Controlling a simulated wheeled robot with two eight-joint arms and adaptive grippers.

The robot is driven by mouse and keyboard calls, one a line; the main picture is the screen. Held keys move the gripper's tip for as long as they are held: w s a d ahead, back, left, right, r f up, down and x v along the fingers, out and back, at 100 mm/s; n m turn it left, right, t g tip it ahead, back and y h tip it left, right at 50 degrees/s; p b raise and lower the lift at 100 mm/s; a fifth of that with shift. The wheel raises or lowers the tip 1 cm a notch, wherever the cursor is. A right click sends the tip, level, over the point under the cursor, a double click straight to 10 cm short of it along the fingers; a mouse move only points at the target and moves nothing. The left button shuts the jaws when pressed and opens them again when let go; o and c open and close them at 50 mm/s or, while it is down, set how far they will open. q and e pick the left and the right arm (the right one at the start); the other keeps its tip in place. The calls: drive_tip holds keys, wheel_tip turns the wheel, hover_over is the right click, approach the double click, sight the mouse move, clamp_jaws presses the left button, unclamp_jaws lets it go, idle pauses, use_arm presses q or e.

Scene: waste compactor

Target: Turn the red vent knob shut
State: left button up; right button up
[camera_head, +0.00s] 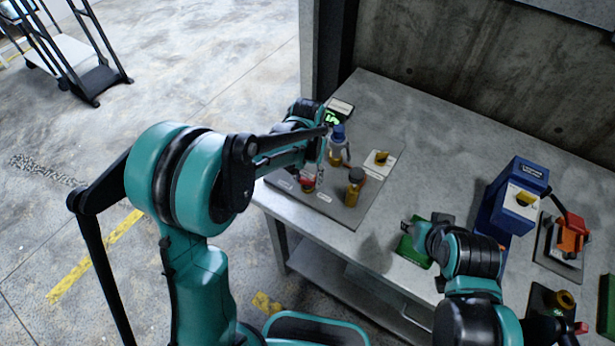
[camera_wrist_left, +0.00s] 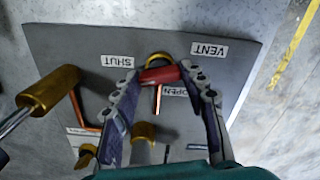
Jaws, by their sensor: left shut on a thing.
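The red vent knob (camera_wrist_left: 160,75) is a small red bar in front of a brass ring, seen in the left wrist view between my left gripper's fingertips. My left gripper (camera_wrist_left: 163,82) is shut on it. Labels VENT (camera_wrist_left: 210,50), SHUT (camera_wrist_left: 118,60) and OPEN (camera_wrist_left: 174,91) lie around the knob on the grey panel (camera_wrist_left: 75,42). A thin copper rod (camera_wrist_left: 158,99) shows just below the knob, beside OPEN. In the head view the red knob (camera_head: 308,182) is near the panel's front left, partly hidden by my gripper. My right gripper (camera_head: 414,228) is over a green block; its fingers are unclear.
A blue box (camera_head: 515,200) and a red device (camera_head: 571,236) stand to the right.

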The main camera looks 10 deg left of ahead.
sight(307, 179)
use_arm(q)
drive_tip(key=shift+m, duration=1.6)
drive_tip(key=o, duration=1.2)
drive_tip(key=shift+c, duration=0.2)
wheel_tip(307, 179, up, 12)
